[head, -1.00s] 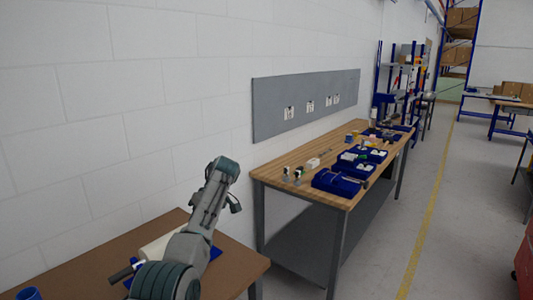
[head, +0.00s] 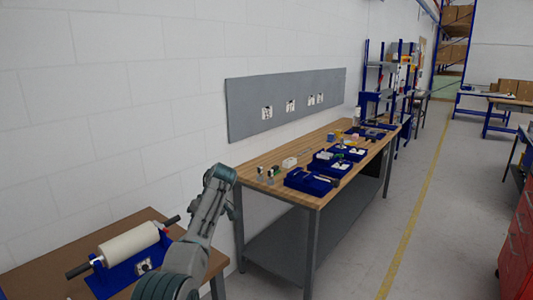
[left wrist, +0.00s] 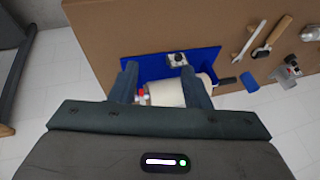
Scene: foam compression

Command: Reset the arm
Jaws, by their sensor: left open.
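My left arm (head: 205,215) rises from the bottom of the head view, bent at the top; its gripper is not clear there. In the left wrist view my left gripper (left wrist: 160,70) has its two fingers apart with nothing held between them. Beyond the fingers is a cream roll (left wrist: 166,93) on a blue stand (left wrist: 150,66), partly hidden by the fingers. In the head view the same cream roll (head: 128,244) with dark handles lies across the blue stand (head: 120,280) on a brown table (head: 100,232). My right gripper is not in view.
A wooden workbench (head: 272,158) with several blue trays (head: 308,182) stands right of my arm. A grey panel (head: 285,102) hangs on the white wall. Hand tools (left wrist: 270,36) lie on the brown tabletop in the wrist view. The floor aisle (head: 400,225) is clear.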

